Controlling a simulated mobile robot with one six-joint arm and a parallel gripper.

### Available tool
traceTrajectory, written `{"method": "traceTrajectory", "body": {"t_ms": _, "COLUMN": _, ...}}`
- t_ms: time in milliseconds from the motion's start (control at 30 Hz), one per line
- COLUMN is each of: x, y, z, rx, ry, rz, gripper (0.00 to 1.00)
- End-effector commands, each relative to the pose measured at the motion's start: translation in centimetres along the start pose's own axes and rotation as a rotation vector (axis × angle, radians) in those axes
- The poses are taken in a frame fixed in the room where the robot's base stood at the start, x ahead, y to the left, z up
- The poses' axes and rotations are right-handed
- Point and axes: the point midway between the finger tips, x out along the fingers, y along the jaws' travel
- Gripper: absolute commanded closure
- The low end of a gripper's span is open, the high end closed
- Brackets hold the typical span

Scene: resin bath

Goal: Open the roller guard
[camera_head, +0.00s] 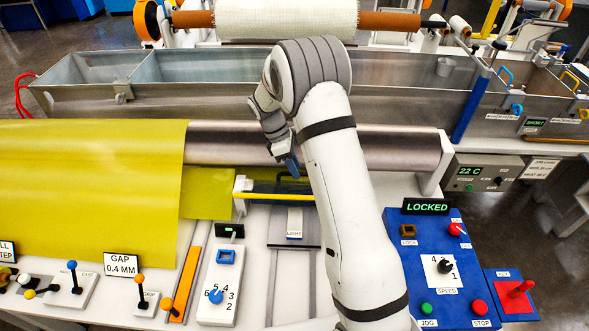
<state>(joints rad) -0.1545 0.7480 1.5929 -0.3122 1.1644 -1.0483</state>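A metal roller (400,148) runs across the bench, its left part covered by a yellow sheet (90,165). In front of it is a low frame with a yellow bar (275,197) and a dark handle (285,176), which may be the roller guard; it appears down. My gripper (291,167) points down with blue fingertips just above or at the dark handle. I cannot tell whether it touches the handle or how far its fingers are apart. My arm hides the right part of the frame. A display (427,206) reads LOCKED.
A blue control panel (440,270) with knobs and buttons lies right of my arm, beside a red key switch (516,291). A white selector box (220,285) and small levers (73,277) stand at left. A metal trough (190,75) lies behind the roller.

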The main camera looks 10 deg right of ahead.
Motion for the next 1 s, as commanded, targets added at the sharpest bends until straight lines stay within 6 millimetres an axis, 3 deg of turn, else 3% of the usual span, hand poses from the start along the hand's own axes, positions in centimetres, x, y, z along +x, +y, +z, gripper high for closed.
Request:
{"method": "traceTrajectory", "body": {"t_ms": 200, "x": -3.8, "y": 0.1, "z": -0.2, "rx": 0.0, "ry": 0.002, "rz": 0.005, "gripper": 0.66}}
{"method": "traceTrajectory", "body": {"t_ms": 400, "x": -6.2, "y": 0.1, "z": -0.1, "rx": 0.0, "ry": 0.001, "rz": 0.002, "gripper": 0.66}}
{"method": "traceTrajectory", "body": {"t_ms": 733, "x": -6.7, "y": 0.0, "z": 0.0, "rx": 0.0, "ry": 0.001, "rz": 0.0, "gripper": 0.66}}
{"method": "traceTrajectory", "body": {"t_ms": 867, "x": -6.6, "y": 0.1, "z": 0.2, "rx": 0.041, "ry": 0.013, "rz": 0.011, "gripper": 0.77}}
{"method": "traceTrajectory", "body": {"t_ms": 1000, "x": -6.5, "y": 0.2, "z": 0.8, "rx": 0.252, "ry": 0.083, "rz": 0.065, "gripper": 0.89}}
